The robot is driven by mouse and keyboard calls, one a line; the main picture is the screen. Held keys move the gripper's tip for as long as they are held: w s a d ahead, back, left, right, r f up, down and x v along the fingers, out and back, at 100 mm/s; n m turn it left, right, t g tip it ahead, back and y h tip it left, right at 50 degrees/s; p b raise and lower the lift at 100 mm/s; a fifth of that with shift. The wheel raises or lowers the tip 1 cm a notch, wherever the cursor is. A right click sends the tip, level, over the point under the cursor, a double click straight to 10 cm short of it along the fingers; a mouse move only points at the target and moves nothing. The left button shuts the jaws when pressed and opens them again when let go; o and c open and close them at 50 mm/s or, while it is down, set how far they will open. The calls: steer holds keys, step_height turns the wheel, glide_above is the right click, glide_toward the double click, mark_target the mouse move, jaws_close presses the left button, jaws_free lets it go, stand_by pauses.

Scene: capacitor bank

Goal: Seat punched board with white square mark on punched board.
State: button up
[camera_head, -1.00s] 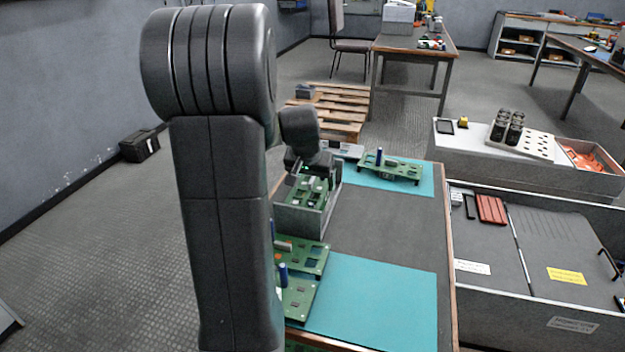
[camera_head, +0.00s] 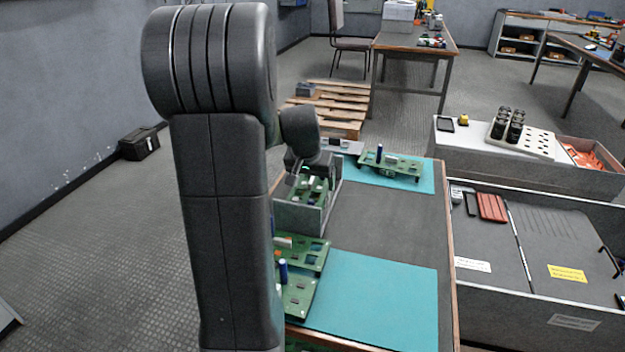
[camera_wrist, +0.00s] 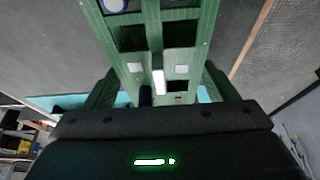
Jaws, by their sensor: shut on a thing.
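In the wrist view a green punched board (camera_wrist: 160,45) with dark square holes sits between the jaws of my gripper (camera_wrist: 158,90). It has small white marks, one of them square-looking (camera_wrist: 181,69). In the head view my wrist is above a grey box (camera_head: 300,218) holding green boards (camera_head: 313,195); my arm hides much of it, and I cannot tell the held board apart there. A green punched board with a blue cylinder (camera_head: 390,163) stands on the far teal mat (camera_head: 425,180). Other green boards (camera_head: 300,252) are at the near mat's left edge, partly hidden by my arm.
The near teal mat (camera_head: 370,305) is mostly bare, and the grey bench top (camera_head: 385,222) between the mats is clear. An open grey drawer unit (camera_head: 540,250) stands right of the bench. A counter (camera_head: 480,145) with black cylinders in a white holder (camera_head: 535,142) is behind it.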

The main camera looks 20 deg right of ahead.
steer(key=o, duration=1.1)
steer(key=shift+r, duration=0.1)
steer(key=p+v, duration=0.3)
steer(key=v, duration=1)
steer(key=shift+s+r, duration=0.1)
steer(key=shift+r, duration=0.15)
steer(key=shift+f, duration=0.1)
steer(key=b+x, duration=0.3)
steer(key=x, duration=1)
steer(key=shift+f, duration=0.35)
steer(key=shift+r, duration=0.15)
steer(key=shift+r, duration=0.1)
